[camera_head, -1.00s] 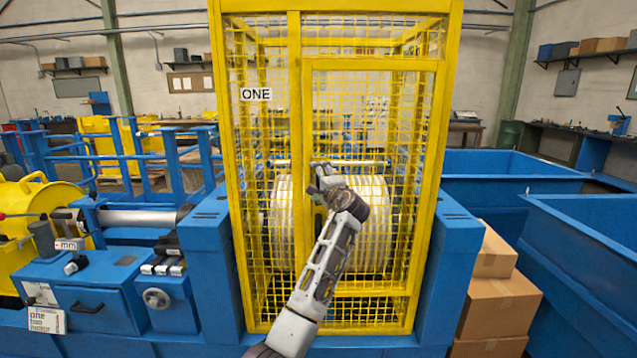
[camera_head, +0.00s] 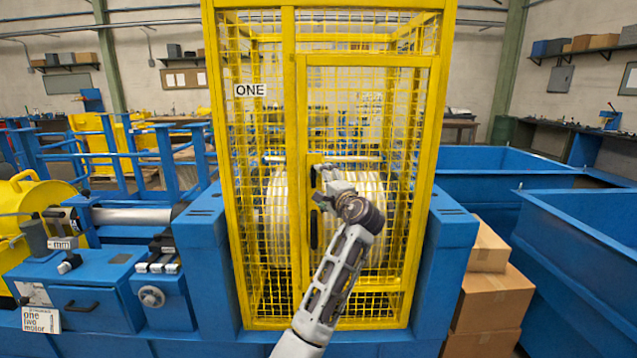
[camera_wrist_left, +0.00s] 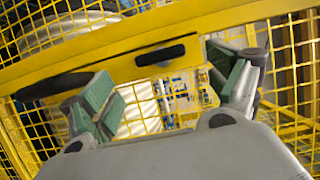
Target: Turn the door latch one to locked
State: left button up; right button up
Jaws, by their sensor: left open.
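The door latch one is a short black bar (camera_wrist_left: 160,55) on the yellow door stile in the left wrist view. It lies roughly in line with the stile. In the head view, it is partly hidden by my left gripper. A longer black handle (camera_head: 314,229) sits below it, and also shows in the wrist view (camera_wrist_left: 52,87). My left gripper (camera_head: 325,188) is open and empty in front of the door at latch height. In the wrist view its green-padded fingers (camera_wrist_left: 168,90) stand apart, with the latch seen between and beyond them. Contact cannot be told. My right gripper is not in view.
The yellow mesh cage (camera_head: 432,130) encloses a large pale drum (camera_head: 280,215). A label "ONE" (camera_head: 250,90) hangs at its upper left. Blue machine housings flank the cage. Cardboard boxes (camera_head: 490,300) are stacked at the right, and blue bins (camera_head: 590,245) stand beyond.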

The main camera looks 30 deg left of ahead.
pick_arm(q)
jog(key=shift+v, duration=2)
